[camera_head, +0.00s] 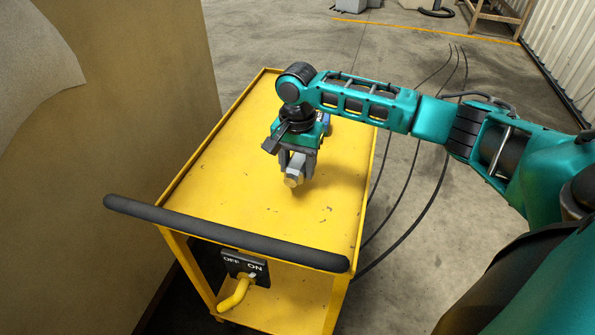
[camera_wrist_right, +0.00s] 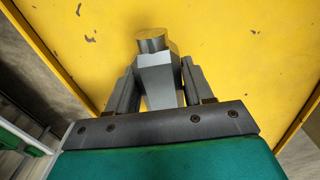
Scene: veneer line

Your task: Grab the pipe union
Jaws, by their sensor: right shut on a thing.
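The pipe union (camera_head: 292,181) is a small metal fitting with a brassy round end, held over the yellow cart top (camera_head: 240,210). My right gripper (camera_head: 296,165) is shut on it, pointing down. In the right wrist view the grey union (camera_wrist_right: 158,70), with its round end and hexagonal part, sits between the two fingers of my right gripper (camera_wrist_right: 158,90). Whether the union touches the cart top cannot be told. My left gripper does not show.
The cart has a black handle bar (camera_head: 225,233) at its near end and an OFF/ON switch plate with a yellow lever (camera_head: 235,295) below. A brown panel (camera_head: 110,130) stands close on the left. Dark cables (camera_head: 408,185) lie on the floor at right. Most of the cart top is bare.

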